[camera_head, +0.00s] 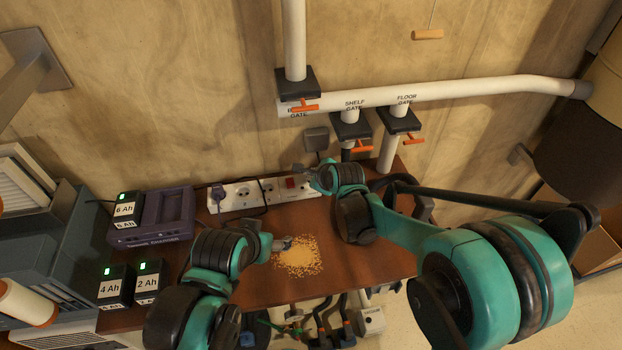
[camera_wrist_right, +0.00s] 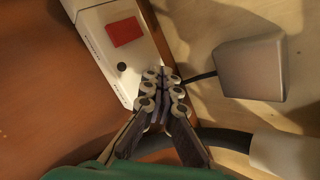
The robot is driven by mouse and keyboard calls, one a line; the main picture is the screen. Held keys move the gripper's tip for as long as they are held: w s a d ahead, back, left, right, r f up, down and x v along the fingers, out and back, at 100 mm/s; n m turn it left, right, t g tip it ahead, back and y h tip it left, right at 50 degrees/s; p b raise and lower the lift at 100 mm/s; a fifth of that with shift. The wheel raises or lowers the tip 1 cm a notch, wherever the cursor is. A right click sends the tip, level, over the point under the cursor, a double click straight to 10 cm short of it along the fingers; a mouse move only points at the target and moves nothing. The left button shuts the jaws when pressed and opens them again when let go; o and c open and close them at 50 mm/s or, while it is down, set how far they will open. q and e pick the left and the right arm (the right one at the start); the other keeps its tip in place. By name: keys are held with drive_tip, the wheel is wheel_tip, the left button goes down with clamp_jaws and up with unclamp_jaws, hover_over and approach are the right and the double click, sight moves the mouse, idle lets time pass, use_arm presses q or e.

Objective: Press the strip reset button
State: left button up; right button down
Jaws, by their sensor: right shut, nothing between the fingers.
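The white power strip (camera_head: 235,192) lies along the back of the bench against the wall. Its right end has a red switch (camera_head: 290,183), which also shows in the right wrist view (camera_wrist_right: 124,31). A small round black button (camera_wrist_right: 122,66) sits below the red switch on the strip's end. My right gripper (camera_head: 299,171) is at that end of the strip. In the right wrist view its shut, empty fingertips (camera_wrist_right: 161,74) are just right of the black button, apart from it in the picture. My left gripper (camera_head: 287,243) is low over the bench; its fingers are too small to judge.
A pile of sawdust (camera_head: 298,258) lies on the brown bench (camera_head: 360,262). A purple charger (camera_head: 163,213) and several battery packs stand at left. A grey wall box (camera_wrist_right: 252,68) with a cable is close to the right fingertips. White pipes with orange-handled gates run above.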

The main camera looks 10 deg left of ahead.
drive_tip(key=shift+r+p, duration=0.45)
drive_tip(key=shift+r, duration=0.3)
drive_tip(key=shift+r, duration=0.1)
wheel_tip(320, 180, up, 5)
drive_tip(key=p, duration=0.3)
drive_tip(key=shift+p, duration=0.4)
drive_tip(key=s+d+r+n+h+b, duration=0.1)
drive_tip(key=s+d+r+n, duration=0.2)
drive_tip(key=s+d+n, duration=0.45)
drive_tip(key=s+d+r+n+h, duration=0.2)
drive_tip(key=s+d+r+n, duration=0.15)
drive_tip(key=d, duration=0.75)
drive_tip(key=s+d+f+n+h+b, duration=0.1)
drive_tip(key=s+d+f+n, duration=0.3)
drive_tip(key=s+d+n, duration=0.5)
drive_tip(key=s+d+h, duration=0.1)
drive_tip(key=s+d, duration=0.1)
drive_tip(key=s, duration=0.3)
drive_tip(key=shift+s+d+f+g, duration=0.2)
drive_tip(key=shift+s+d+g, duration=0.05)
drive_tip(key=shift+s+g, duration=0.1)
